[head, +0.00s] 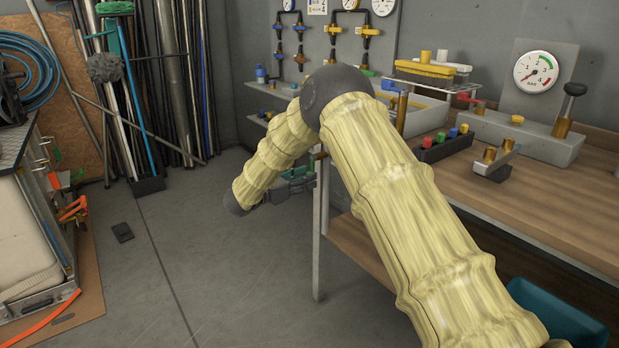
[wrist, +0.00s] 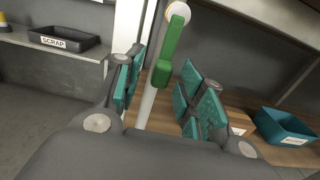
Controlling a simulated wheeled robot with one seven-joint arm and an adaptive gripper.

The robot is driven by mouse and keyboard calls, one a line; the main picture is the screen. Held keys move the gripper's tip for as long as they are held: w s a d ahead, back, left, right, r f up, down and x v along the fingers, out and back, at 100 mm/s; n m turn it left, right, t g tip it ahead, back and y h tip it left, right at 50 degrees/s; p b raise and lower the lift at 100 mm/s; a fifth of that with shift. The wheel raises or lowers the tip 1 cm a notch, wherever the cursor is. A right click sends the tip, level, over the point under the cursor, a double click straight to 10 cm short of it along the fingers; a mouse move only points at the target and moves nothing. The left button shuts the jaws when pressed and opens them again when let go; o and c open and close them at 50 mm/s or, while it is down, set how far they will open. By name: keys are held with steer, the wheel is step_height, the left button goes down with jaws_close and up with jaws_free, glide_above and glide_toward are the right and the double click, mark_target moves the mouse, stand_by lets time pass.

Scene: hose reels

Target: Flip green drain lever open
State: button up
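The green drain lever (wrist: 170,45) shows in the wrist view as a flat green handle, upright and slightly tilted, with a pale round cap at its top and a whitish pipe below it. My gripper (wrist: 164,88) is open, with a teal-padded finger on either side of the lever in the picture. I see no clear contact between the pads and the lever, and the depth between them is hard to tell. In the head view my gripper (head: 290,182) is small and partly hidden behind my yellow-sleeved arm beside the workbench leg. I cannot make out the lever there.
The wooden workbench (head: 545,205) stands at the right, with a gauge block (head: 520,130) on it. A teal bin (wrist: 290,127) lies to the right in the wrist view. A black scrap tray (wrist: 65,39) sits on a shelf at upper left. Open floor (head: 215,270) lies left of the bench.

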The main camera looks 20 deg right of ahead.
steer(key=v, duration=0.9)
steer(key=shift+a, duration=0.3)
steer(key=s+f+n+t+y, duration=0.4)
steer(key=f+n, duration=0.8)
steer(key=s+f+n+t+y, duration=0.3)
steer(key=s+f+n+y, duration=0.1)
steer(key=f+n, duration=0.85)
steer(key=s+a+f+n+g+y, duration=0.1)
steer(key=s+f+n+g+y, duration=0.1)
steer(key=s+f+n, duration=0.55)
steer(key=s+a+f+n+g+y, duration=0.1)
steer(key=s+f+n+g+y, duration=0.2)
steer(key=s, duration=0.8)
steer(key=s+f+n+g+y, duration=0.1)
steer(key=s+f+n+y, duration=0.1)
steer(key=s+f+n, duration=0.6)
steer(key=s+n+g+y, duration=0.3)
steer(key=s+n+g, duration=0.4)
steer(key=s, duration=1.7)
step_height(320, 180, up, 30)
steer(key=n+t+p, duration=0.1)
steer(key=p, duration=2.8)
steer(key=shift+a+f+t+h, duration=0.15)
steer(key=shift+a+t+h, duration=0.15)
